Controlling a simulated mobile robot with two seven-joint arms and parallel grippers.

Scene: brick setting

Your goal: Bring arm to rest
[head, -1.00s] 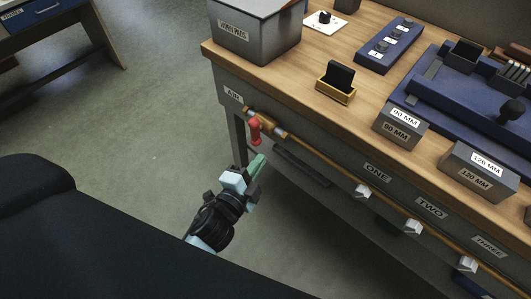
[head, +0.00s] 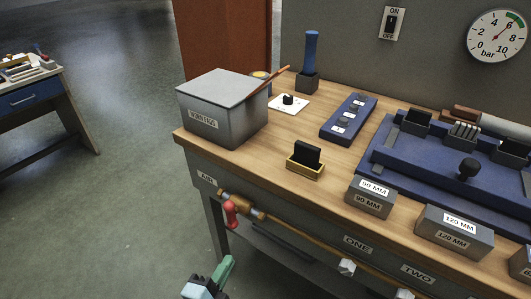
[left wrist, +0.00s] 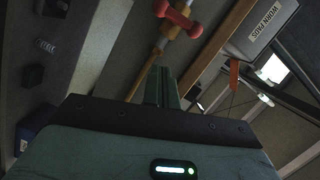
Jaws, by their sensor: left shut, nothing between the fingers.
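My left gripper (head: 222,272) is at the bottom of the head view, low in front of the bench's left end and below the red air valve handle (head: 231,213). Its green fingers are together with nothing between them. In the left wrist view the shut fingers (left wrist: 161,87) point up the picture toward the bench, with the red handle (left wrist: 178,18) beyond them and apart from them. The rest of the left arm is mostly outside the head view. My right gripper shows in neither view.
Open floor (head: 110,205) lies left of the bench.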

